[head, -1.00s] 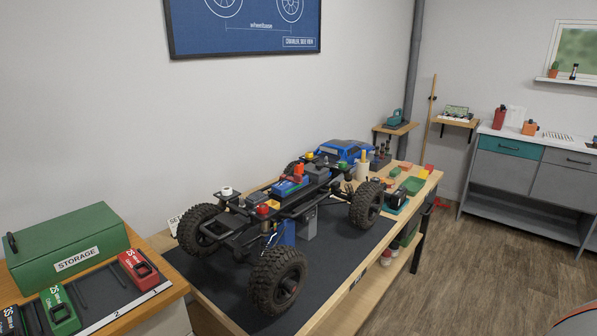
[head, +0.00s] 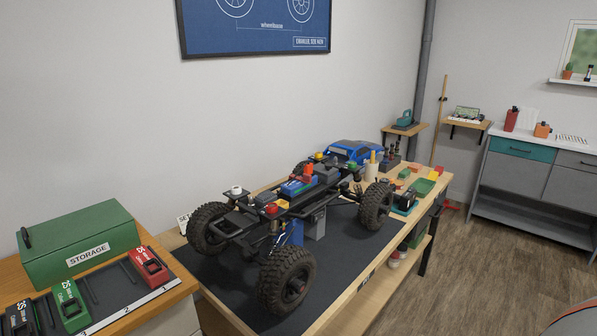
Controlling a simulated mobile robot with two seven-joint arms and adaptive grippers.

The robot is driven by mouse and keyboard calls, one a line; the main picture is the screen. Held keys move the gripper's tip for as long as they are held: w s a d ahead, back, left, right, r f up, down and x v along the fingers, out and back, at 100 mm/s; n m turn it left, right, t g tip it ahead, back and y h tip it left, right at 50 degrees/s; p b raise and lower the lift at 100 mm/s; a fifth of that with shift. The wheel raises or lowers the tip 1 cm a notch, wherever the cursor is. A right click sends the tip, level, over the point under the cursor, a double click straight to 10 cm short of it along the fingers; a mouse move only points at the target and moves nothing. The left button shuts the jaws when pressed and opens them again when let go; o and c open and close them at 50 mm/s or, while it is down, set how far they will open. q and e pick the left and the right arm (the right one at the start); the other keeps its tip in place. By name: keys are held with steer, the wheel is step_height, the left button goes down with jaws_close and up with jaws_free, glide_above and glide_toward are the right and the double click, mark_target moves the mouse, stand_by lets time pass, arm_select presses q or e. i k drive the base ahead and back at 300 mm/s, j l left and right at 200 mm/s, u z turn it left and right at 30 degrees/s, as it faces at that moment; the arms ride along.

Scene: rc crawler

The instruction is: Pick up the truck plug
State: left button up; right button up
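The crawler truck chassis (head: 272,207) stands on its wheels on a dark mat (head: 338,255) on the wooden bench. A blue battery-like block (head: 297,187) lies on top of the chassis. A small orange-red piece (head: 308,170) stands up beside this block; it may be the truck plug, but it is too small to be sure. Neither of my grippers is in view.
A green storage box (head: 75,238) and red (head: 149,264), green (head: 70,305) and dark (head: 19,318) battery packs are on the left bench. Wooden floor (head: 480,270) is open at right.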

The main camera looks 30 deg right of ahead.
mark_target(308, 169)
steer(key=l+u, duration=0.75)
steer(key=k+l+u, duration=0.1)
steer(key=l, duration=0.25)
steer(key=k+l+u, duration=0.1)
steer(key=l, duration=0.3)
steer(key=k+l, duration=0.15)
steer(key=l, duration=0.2)
steer(key=k+l+u, duration=0.15)
steer(key=l, duration=0.2)
steer(key=k+l+u, duration=0.1)
steer(key=l, duration=0.25)
